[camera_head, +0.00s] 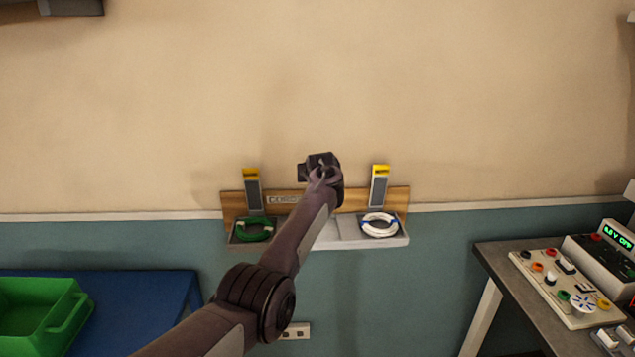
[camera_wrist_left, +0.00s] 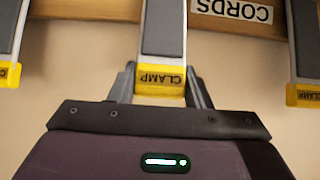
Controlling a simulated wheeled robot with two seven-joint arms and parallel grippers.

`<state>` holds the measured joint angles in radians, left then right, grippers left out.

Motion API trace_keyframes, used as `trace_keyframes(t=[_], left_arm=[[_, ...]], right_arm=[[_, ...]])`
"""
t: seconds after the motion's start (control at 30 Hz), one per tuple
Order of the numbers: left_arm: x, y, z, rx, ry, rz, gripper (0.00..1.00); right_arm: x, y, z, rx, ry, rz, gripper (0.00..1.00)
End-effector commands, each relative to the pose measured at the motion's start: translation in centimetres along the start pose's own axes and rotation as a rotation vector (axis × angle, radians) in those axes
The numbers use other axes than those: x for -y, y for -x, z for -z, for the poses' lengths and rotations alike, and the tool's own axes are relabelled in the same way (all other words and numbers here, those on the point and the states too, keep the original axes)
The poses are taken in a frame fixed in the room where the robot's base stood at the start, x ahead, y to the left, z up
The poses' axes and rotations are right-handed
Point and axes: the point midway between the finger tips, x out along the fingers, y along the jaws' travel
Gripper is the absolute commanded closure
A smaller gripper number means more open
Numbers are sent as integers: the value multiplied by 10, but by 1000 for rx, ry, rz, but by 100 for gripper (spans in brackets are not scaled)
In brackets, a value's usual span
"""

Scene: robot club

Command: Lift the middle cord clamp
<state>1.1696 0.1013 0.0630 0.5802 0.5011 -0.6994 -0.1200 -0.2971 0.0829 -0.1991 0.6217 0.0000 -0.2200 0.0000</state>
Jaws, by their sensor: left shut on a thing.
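My left gripper (camera_head: 320,165) is at the wall rack, in front of its middle. In the left wrist view its two fingers stand on either side of the middle cord clamp (camera_wrist_left: 162,79), a grey lever with a yellow end marked CLAMP, and are shut on it. In the head view my arm hides this clamp. Its yellow end is roughly in line with those of its neighbours. The left clamp (camera_head: 252,190) and right clamp (camera_head: 379,187) stand upright on either side. My right gripper is not in view.
The wooden rack (camera_head: 399,199) has a pale shelf (camera_head: 345,241) with a green cord coil (camera_head: 254,229) and a white cord coil (camera_head: 379,225). A blue table with a green bin (camera_head: 35,315) is at left. A desk with a control panel (camera_head: 566,288) is at right.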

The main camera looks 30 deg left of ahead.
Motion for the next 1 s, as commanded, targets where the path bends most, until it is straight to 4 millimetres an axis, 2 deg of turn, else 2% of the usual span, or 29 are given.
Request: trace_keyframes(t=[0.2, 0.77, 0.8, 0.93, 1.0], left_arm=[[1, -2, 9, -12, 1, 1, 97], [0, -3, 10, -12, 0, 0, 98], [0, -3, 10, -12, 0, 0, 53], [0, -3, 8, -9, 0, 0, 36], [0, -4, 8, -8, 0, 0, 35]], right_arm=[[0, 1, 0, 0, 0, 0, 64], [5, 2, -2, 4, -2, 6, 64], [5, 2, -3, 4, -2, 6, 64], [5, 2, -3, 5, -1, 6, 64], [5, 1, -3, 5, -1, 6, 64]])
